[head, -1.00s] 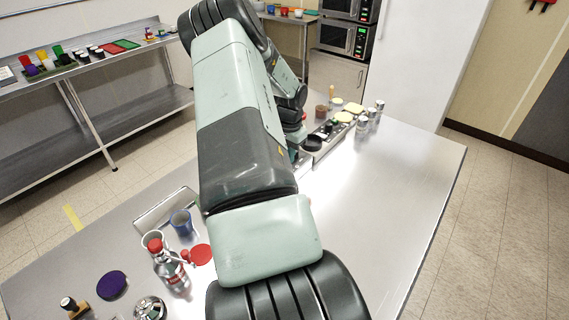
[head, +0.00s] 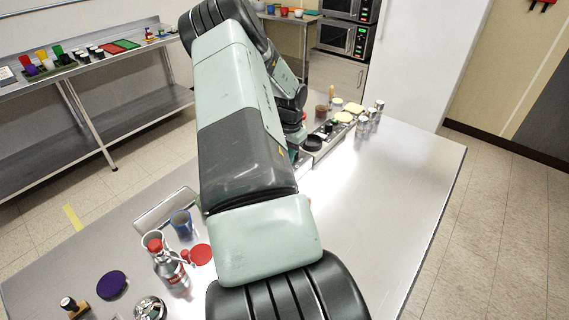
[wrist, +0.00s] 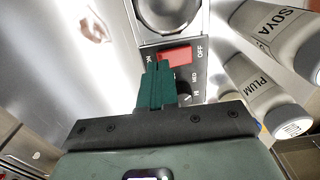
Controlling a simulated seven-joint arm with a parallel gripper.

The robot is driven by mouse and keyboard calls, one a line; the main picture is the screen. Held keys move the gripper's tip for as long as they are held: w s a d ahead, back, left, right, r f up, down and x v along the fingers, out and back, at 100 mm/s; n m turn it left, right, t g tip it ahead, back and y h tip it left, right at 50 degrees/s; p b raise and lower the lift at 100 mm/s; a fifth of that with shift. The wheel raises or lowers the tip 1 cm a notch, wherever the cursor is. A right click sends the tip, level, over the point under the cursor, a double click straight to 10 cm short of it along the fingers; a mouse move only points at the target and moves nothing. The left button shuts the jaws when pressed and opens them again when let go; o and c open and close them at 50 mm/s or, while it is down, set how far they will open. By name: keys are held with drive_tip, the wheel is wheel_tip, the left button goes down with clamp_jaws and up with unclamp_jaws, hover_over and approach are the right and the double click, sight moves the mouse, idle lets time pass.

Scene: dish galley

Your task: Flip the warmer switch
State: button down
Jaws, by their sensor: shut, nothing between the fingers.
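The warmer's control panel (wrist: 150,46) shows in the wrist view, dark grey, with a red rocker switch (wrist: 176,55) and an OFF mark at its right end. My gripper (wrist: 158,68) has green fingers, closed together and empty. Its tips are at the lower left edge of the red switch in the picture; I cannot tell whether they touch it or which way the switch is tipped. A dark knob (wrist: 183,88) with MED and HI marks sits beside the fingers, partly hidden. In the head view my arm hides the fingers and the switch.
A round metal-rimmed well (wrist: 168,14) adjoins the panel. Bottles marked SOYA (wrist: 268,30) and PLUM (wrist: 256,86) stand close on the right. In the head view, a blue cup (head: 181,222) and a red disc (head: 201,254) are at the near left. The counter's right side (head: 400,190) is clear.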

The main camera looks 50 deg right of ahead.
drive_tip(key=shift+f, duration=0.9)
idle(0.3)
drive_tip(key=shift+r, duration=3.55)
